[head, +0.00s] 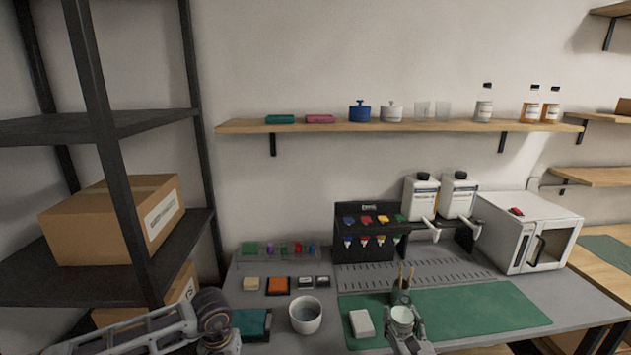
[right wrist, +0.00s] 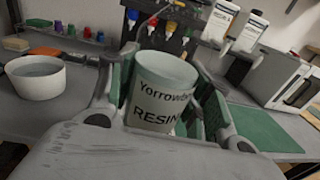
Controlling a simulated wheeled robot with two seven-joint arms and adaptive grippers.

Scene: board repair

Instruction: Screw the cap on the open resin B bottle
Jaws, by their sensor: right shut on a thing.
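My right gripper (head: 403,325) is shut on a pale round container (right wrist: 166,82), lettered "Yorrowb…" and "RESIN", above the green mat. The container is upright, between both fingers. My left gripper (head: 225,345) is at the bottom edge, partly cut off; its fingers are unclear.
A white bowl (head: 306,315) and a white block (head: 362,323) are left of my right gripper. A black tool rack (head: 365,232) and a white oven (head: 530,232) stand at the back. The green mat (head: 480,312) is clear on the right.

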